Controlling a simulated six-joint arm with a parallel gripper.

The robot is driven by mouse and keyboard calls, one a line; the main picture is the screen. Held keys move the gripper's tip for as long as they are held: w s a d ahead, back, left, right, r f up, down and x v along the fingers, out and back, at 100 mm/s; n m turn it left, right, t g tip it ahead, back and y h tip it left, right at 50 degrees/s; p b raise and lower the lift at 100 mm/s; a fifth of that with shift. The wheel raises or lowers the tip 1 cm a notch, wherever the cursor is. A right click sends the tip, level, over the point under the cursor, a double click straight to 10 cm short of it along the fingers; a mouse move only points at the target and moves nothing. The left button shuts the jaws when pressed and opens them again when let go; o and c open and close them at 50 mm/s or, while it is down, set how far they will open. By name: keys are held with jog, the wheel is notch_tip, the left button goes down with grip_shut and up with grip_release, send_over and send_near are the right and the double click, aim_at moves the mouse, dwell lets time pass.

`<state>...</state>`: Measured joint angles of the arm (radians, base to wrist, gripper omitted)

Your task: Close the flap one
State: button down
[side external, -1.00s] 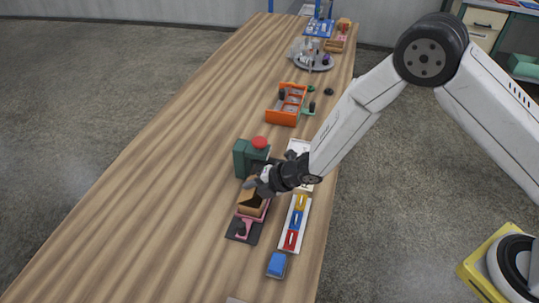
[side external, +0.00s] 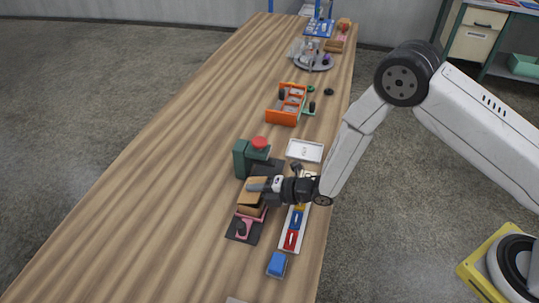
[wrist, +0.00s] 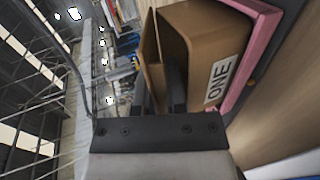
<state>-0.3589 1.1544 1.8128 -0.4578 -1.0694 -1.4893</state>
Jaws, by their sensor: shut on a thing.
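A small brown cardboard box (side external: 249,206) stands in a pink frame near the front of the table. In the wrist view the box (wrist: 197,50) bears a white label (wrist: 221,78) reading "ONE". Its flap (wrist: 152,68) shows as a thin brown panel standing off the box's face, with a dark gap between. My gripper (wrist: 160,78) is shut on the flap, one finger on each side of it. In the side view my gripper (side external: 262,187) reaches in from the right at the box's top; its fingertips and the exact flap angle are hard to make out.
A green press with a red button (side external: 259,143) stands just behind the box. A white tray (side external: 304,150) and a strip of coloured blocks (side external: 296,228) lie to the right. A blue block (side external: 277,264) is in front. The table's left side is clear.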

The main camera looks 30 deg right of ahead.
jog(key=c, duration=0.8)
grip_release()
jog(key=shift+r, duration=0.1)
